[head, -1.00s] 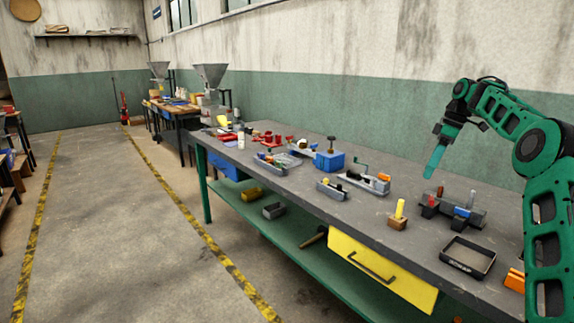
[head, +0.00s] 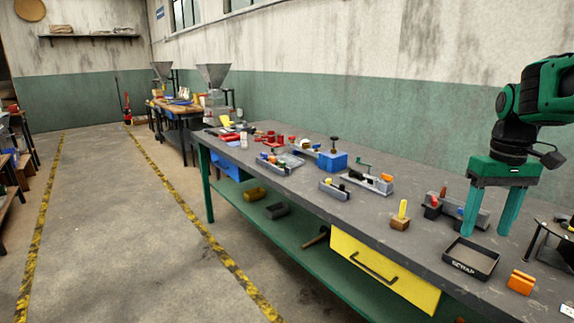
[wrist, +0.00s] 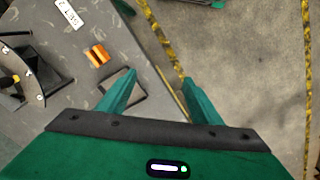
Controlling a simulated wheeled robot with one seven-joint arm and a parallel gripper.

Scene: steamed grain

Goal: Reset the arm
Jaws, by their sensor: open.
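My green gripper (head: 490,232) is at the right of the head view, pointing down above the right part of the grey workbench (head: 300,185). Its two fingers are apart with nothing between them. In the wrist view, my gripper (wrist: 158,75) is also open and empty, over the bench edge and the floor. The black scrap tray (head: 471,262) lies on the bench just below and in front of the fingers. It shows partly hidden behind the left finger in the wrist view (wrist: 141,92).
An orange block (head: 521,282) lies right of the tray. A grey fixture (head: 472,214) stands behind the fingers, partly hidden by one. A wooden block with a yellow peg (head: 400,222) is to the left. A yellow drawer (head: 383,275) hangs under the bench. The floor aisle (head: 110,220) is clear.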

